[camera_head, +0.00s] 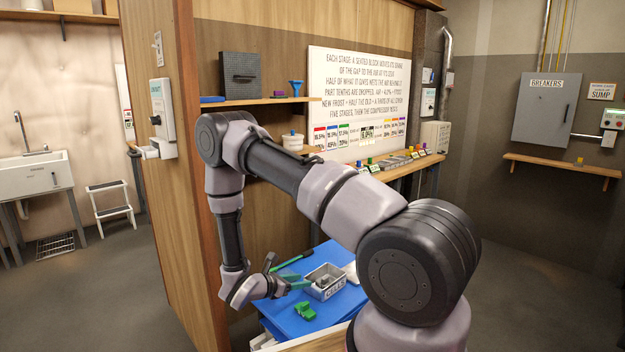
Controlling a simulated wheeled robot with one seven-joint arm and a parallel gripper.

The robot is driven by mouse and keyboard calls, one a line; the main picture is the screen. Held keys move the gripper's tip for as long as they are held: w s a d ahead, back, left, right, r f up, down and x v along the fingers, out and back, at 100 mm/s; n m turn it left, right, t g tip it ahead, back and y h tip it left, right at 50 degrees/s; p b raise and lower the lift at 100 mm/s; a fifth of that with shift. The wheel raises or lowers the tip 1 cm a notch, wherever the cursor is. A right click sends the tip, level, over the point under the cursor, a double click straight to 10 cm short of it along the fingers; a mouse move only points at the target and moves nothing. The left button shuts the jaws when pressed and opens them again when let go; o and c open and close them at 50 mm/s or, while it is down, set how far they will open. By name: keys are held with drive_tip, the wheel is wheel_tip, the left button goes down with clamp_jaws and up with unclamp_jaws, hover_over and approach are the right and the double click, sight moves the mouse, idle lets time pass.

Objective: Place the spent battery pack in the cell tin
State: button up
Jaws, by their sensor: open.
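The cell tin (338,292) is a small open grey box with a front label that seems to read CELLS. It stands on a blue surface (345,313) low in the middle of the head view. Something grey and dark shows inside it, too small to name. A small green block (305,309) lies on the blue surface just in front of the tin; I cannot tell whether it is the spent battery pack. My gripper (296,280) is just left of the tin, with its teal fingers apart and pointing towards it. I see nothing held between them.
A long green strip (293,257) lies behind my gripper. A white item (350,272) is right of the tin, partly behind my arm. A wooden panel (160,180) stands close on the left. Shelves with small coloured items (372,165) line the back wall. Open floor lies to the right.

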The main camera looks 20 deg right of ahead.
drive_tip(key=s+d+r+m+g+y, duration=0.25)
drive_tip(key=r+m, duration=0.45)
drive_tip(key=r, duration=0.7)
drive_tip(key=s+d+r+m+g+y, duration=0.1)
drive_tip(key=s+r+m+g+y, duration=0.2)
drive_tip(key=r+m, duration=0.75)
drive_tip(key=s+a+r+m+t+y, duration=0.2)
drive_tip(key=s+r, duration=0.3)
drive_tip(key=r, duration=0.3)
drive_tip(key=s+a+r+m+t+y, duration=0.3)
drive_tip(key=s+r, duration=0.3)
drive_tip(key=r, duration=0.3)
drive_tip(key=s+a+r+m+t+y, duration=0.2)
drive_tip(key=s+r+m+y, duration=0.2)
drive_tip(key=r, duration=0.5)
drive_tip(key=shift+s+a, duration=0.3)
drive_tip(key=shift+s, duration=0.5)
